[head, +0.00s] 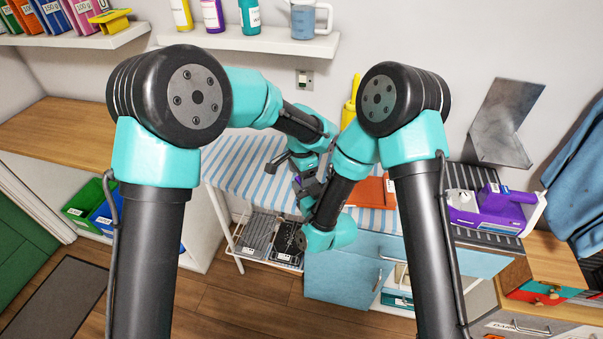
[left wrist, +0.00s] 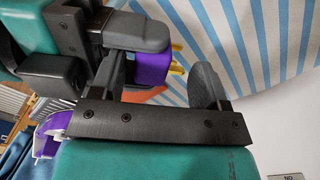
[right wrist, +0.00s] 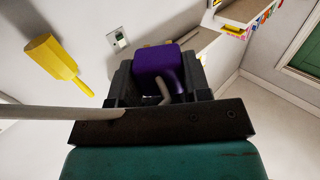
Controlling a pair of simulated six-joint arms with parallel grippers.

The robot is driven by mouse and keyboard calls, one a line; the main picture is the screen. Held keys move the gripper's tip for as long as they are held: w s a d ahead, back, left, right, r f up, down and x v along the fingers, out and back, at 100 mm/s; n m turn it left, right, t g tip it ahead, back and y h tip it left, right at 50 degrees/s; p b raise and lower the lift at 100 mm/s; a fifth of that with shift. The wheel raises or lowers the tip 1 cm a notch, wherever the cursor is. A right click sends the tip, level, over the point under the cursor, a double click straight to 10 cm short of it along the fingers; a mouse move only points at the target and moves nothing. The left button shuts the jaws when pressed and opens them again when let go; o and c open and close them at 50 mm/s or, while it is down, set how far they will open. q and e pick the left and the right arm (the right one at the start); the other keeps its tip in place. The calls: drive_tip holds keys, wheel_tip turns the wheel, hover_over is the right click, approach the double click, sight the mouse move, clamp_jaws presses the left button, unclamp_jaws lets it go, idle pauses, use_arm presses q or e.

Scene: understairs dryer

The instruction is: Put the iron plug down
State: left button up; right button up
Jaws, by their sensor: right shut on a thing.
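The iron plug is a purple block with yellow pins. It shows best in the left wrist view (left wrist: 150,65), gripped between the grey fingers of my right gripper (right wrist: 160,85). In the right wrist view the plug (right wrist: 158,62) sits between those fingers, with a grey bent piece in front of it. In the head view only a small purple patch shows, above the striped ironing board (head: 235,165). My left gripper (left wrist: 162,85) has its fingers spread, close to the right one, with nothing seen between them. The plug's gap from the board is unclear.
A wall socket (head: 304,79) is above the board. An orange-red mat (head: 372,192) lies on the board's right part. A pale rod or cord (right wrist: 60,113) crosses the right wrist view.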

use_arm(q)
drive_tip(key=c, duration=0.7)
drive_tip(key=shift+c, duration=0.6)
use_arm(e)
drive_tip(key=o, duration=1.3)
drive_tip(key=s+a+f+n+g+h, duration=0.3)
drive_tip(key=s+f+n+g, duration=0.15)
drive_tip(key=s+f, duration=0.4)
drive_tip(key=s+d+f+m+g, duration=0.3)
drive_tip(key=s+d+f, duration=0.1)
drive_tip(key=d, duration=0.2)
drive_tip(key=s+d+f+m+g, duration=0.4)
drive_tip(key=d+f, duration=0.1)
drive_tip(key=d, duration=0.2)
drive_tip(key=s+d+f+m+g, duration=0.4)
drive_tip(key=s+d, duration=0.1)
drive_tip(key=d, duration=0.2)
drive_tip(key=shift+f, duration=0.4)
